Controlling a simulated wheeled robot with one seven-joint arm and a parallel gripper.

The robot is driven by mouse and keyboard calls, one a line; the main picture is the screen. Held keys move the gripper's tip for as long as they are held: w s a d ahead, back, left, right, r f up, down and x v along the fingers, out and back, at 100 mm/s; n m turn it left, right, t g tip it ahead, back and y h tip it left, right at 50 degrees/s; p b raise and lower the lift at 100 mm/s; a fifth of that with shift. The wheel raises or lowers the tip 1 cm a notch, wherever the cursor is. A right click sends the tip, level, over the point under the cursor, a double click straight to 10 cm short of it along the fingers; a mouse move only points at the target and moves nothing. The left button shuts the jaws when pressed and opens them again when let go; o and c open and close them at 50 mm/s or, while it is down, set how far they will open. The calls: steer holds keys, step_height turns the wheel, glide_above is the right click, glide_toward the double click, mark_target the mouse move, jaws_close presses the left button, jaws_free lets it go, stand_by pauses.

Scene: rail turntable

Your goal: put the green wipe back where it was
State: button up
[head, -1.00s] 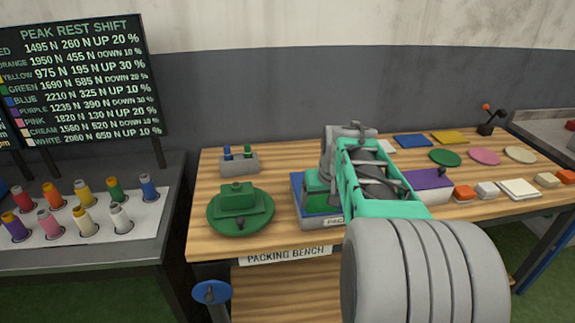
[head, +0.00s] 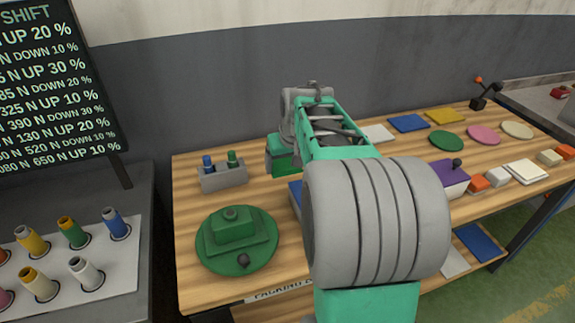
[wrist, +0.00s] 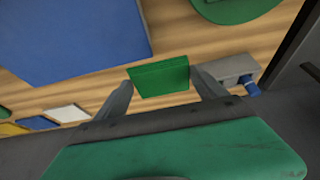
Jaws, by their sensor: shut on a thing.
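My gripper (wrist: 163,91) is shut on the green wipe (wrist: 160,79), which shows as a small green block between its fingertips in the wrist view. In the head view my arm covers most of the tray. A green turntable (head: 210,258) with a stepped green block (head: 238,228) on it stands at the left front of the bench.
A grey holder (head: 223,181) with a blue and a green bottle stands behind the turntable. A purple box (head: 452,180), coloured squares, discs and small blocks fill the right. A spool rack (head: 122,262) stands left of the bench. Bare wood lies around the holder.

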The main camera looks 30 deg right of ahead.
steer(key=w+d+f+p, duration=0.1)
steer(key=w+d+f, duration=0.3)
steer(key=w+d+f+p, duration=0.2)
steer(key=w+d+f, duration=0.2)
steer(key=w, duration=0.1)
steer(key=shift+f, duration=0.25)
steer(key=shift+d+f, duration=0.15)
steer(key=shift+f, duration=0.1)
steer(key=f, duration=0.3)
steer(key=shift+w+d+f+p, duration=0.15)
steer(key=shift+w+f+p, duration=0.05)
steer(key=shift+f+p, duration=0.1)
